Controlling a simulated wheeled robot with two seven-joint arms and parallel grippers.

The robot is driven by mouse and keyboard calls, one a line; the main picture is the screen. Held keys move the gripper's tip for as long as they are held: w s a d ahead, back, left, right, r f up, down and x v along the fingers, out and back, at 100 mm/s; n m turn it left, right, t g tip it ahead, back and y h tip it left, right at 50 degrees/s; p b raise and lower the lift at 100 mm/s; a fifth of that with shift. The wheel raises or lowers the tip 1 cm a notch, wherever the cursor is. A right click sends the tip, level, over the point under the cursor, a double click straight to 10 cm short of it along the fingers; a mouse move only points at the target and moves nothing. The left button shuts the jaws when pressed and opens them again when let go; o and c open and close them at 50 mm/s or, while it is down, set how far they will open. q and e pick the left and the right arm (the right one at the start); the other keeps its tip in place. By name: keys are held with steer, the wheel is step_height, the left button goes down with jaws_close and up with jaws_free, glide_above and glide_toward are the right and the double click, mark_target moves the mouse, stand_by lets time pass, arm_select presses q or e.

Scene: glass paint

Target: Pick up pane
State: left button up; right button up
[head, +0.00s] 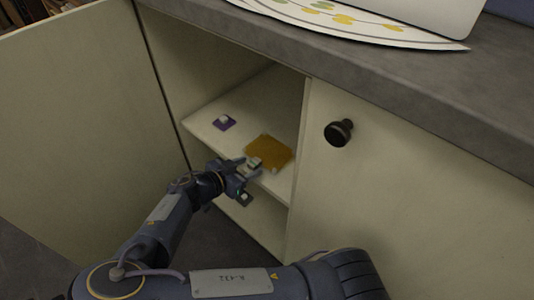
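An amber, roughly square pane (269,151) lies on the shelf inside the open cabinet, near the shelf's front right. My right gripper (252,167) is at the near left edge of the pane, its fingertips close to or overlapping that edge in the picture. I cannot tell whether the fingers touch the pane or whether they are open or shut. The pane's near left corner is partly hidden by the fingers. My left gripper is not in view.
The cabinet door (75,110) stands open at left. A closed door with a black knob (339,132) is at right. A grey countertop (400,90) overhangs the opening.

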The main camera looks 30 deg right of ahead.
steer(key=c, duration=1)
steer(key=shift+r, duration=0.15)
